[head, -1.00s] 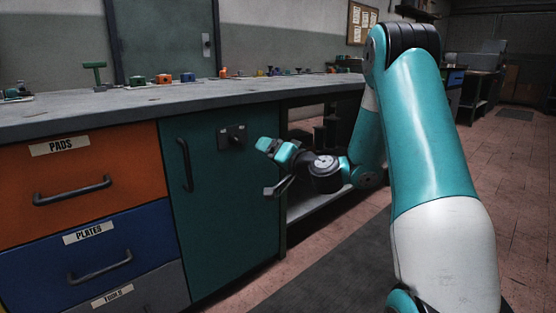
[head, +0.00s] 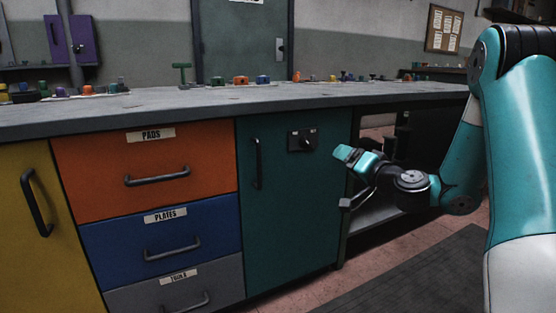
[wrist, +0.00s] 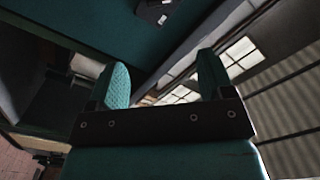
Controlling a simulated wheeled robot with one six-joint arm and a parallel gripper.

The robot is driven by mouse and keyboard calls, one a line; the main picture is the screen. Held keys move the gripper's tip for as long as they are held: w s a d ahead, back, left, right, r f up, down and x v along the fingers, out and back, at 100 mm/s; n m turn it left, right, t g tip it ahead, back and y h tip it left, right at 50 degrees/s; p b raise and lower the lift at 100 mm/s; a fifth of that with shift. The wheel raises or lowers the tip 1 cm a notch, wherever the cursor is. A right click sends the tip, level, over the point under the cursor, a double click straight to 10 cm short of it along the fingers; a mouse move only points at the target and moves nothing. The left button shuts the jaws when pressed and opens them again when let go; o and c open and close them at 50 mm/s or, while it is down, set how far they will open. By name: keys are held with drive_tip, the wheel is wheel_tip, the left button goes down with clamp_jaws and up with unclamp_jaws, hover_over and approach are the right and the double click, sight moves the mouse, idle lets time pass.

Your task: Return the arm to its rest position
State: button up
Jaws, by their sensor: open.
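My gripper (head: 345,178) is at the end of my teal and white arm, right of centre in the head view. It is open and empty, in front of the dark open bay of the bench and just right of the teal cabinet door (head: 285,215). In the wrist view my gripper (wrist: 168,85) shows two teal fingers spread apart with nothing between them. The arm is bent, with its elbow high at the right edge and the forearm low.
The grey workbench (head: 235,97) runs across the view with small coloured parts on top. Orange (head: 143,168), blue (head: 160,234) and grey drawers and a yellow door (head: 35,215) are shut. A dark latch (head: 303,140) is on the teal door. A floor mat (head: 410,280) lies at lower right.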

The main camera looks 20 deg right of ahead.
drive_tip(key=s+a+r+n+g+y+p, duration=0.1)
drive_tip(key=s+a+n+g+y, duration=0.2)
drive_tip(key=a, duration=0.6)
drive_tip(key=s+a+r+n+g+y+p, duration=0.1)
drive_tip(key=s+a+r+n+g+y, duration=0.2)
drive_tip(key=a, duration=0.5)
drive_tip(key=s+a+n+g+y+p, duration=0.1)
drive_tip(key=a+n+g+y+p, duration=0.15)
drive_tip(key=a+n, duration=0.45)
drive_tip(key=s+a+r+n+g+h+p, duration=0.1)
drive_tip(key=s+a+g+h, duration=0.3)
drive_tip(key=s, duration=0.7)
drive_tip(key=s+a+r+n+g+h+p, duration=0.15)
drive_tip(key=s+g, duration=0.35)
drive_tip(key=s, duration=0.6)
wheel_tip(320, 180, up, 37)
drive_tip(key=p, duration=3.8)
drive_tip(key=shift+w+a+f+y, duration=0.15)
drive_tip(key=shift+a+f+y, duration=0.05)
drive_tip(key=shift+a+y, duration=0.1)
drive_tip(key=shift+g, duration=0.25)
